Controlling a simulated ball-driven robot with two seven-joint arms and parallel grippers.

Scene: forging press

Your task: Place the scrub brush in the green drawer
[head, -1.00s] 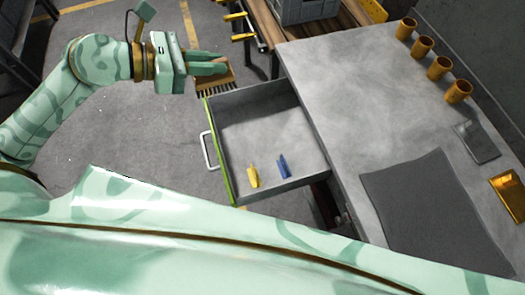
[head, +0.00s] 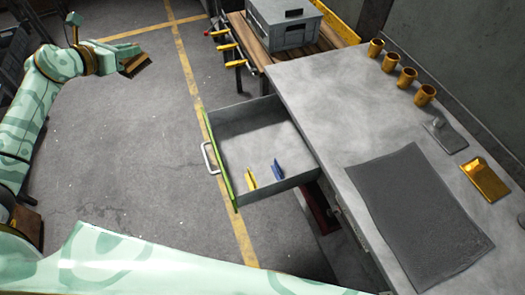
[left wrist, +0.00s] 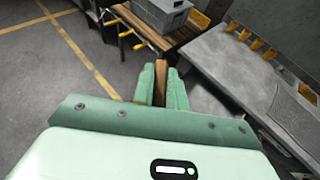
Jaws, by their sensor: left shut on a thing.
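The scrub brush (head: 135,66) has a brown wooden back and dark bristles, and it hangs tilted in the air at the upper left of the head view. My left gripper (head: 122,52) is shut on it. In the left wrist view the brush (left wrist: 160,82) shows edge-on between the two fingers (left wrist: 161,92). The green drawer (head: 219,160) is pulled out from the grey workbench, with a green front and a pale handle. The gripper and brush are apart from it, to its upper left. My right gripper is out of view.
A yellow piece (head: 250,179) and a blue piece (head: 278,169) lie in the drawer's near part; its far part is bare. The workbench (head: 320,110) carries a dark mat (head: 415,215) and several brown cups. A grey crate (head: 285,28) stands on a wooden bench behind.

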